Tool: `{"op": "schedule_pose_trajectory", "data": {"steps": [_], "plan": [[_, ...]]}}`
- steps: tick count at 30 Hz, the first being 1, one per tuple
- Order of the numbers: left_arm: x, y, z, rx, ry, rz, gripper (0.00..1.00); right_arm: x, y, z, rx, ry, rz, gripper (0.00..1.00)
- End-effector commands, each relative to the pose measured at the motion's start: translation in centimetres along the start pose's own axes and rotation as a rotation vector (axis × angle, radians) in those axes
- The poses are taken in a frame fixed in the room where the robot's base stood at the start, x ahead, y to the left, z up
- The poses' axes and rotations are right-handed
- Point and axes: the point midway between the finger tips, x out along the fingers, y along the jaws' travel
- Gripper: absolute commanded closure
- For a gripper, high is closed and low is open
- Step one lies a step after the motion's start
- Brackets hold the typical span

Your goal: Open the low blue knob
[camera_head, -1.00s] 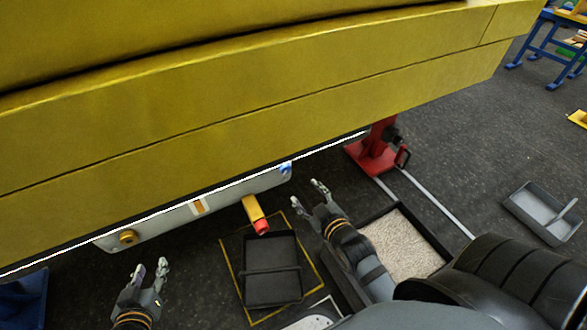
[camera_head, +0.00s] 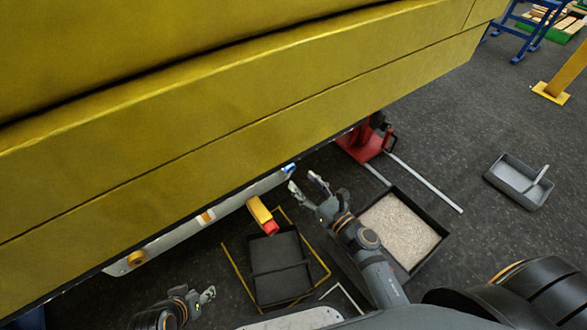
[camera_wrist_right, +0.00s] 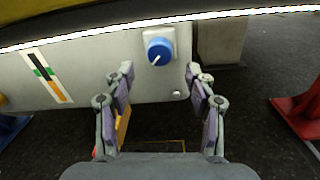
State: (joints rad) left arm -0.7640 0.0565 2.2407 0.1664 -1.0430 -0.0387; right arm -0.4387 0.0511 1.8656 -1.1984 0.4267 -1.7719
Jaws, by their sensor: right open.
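The low blue knob (camera_wrist_right: 159,51) sits on the right end of a grey panel (camera_wrist_right: 88,82) under the yellow boom. In the right wrist view it has a white pointer mark slanting down to the left. In the head view the knob (camera_head: 288,169) is small at the panel's right end. My right gripper (camera_head: 307,183) is open and empty, just right of the knob and apart from it. In the right wrist view its fingers (camera_wrist_right: 160,84) stand either side below the knob. My left gripper (camera_head: 205,300) is at the bottom left, away from the panel; its fingers are partly seen.
The yellow boom (camera_head: 240,130) hangs over the panel. A yellow part with a red end (camera_head: 262,215) sticks out below it. A black tray (camera_head: 279,267), a gravel tray (camera_head: 440,232) and a red stand (camera_head: 360,145) are nearby. A brass knob (camera_head: 136,259) is at the panel's left.

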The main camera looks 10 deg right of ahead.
Motion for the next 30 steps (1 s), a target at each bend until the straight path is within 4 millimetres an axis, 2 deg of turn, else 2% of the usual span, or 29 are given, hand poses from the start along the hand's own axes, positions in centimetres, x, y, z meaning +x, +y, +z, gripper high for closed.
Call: {"op": "schedule_pose_trajectory", "data": {"steps": [3, 9, 20, 30], "plan": [[-0.4, -0.1, -0.2, 0.003, -0.015, -0.004, 0.60, 2.7, 0.0, 0.2, 0.002, -0.004, -0.001, 0.44], [-0.4, -0.1, -0.1, 0.004, -0.021, -0.006, 0.60, 5.4, 0.0, 0.0, 0.002, -0.001, -0.001, 0.44], [-0.4, -0.1, -0.2, 0.004, -0.021, -0.006, 0.60, 6.0, 0.0, 0.0, 0.003, 0.000, -0.001, 0.45], [-0.4, -0.1, -0.2, 0.004, -0.021, -0.006, 0.60, 5.9, 0.0, 0.0, 0.003, 0.000, -0.001, 0.92]]}}
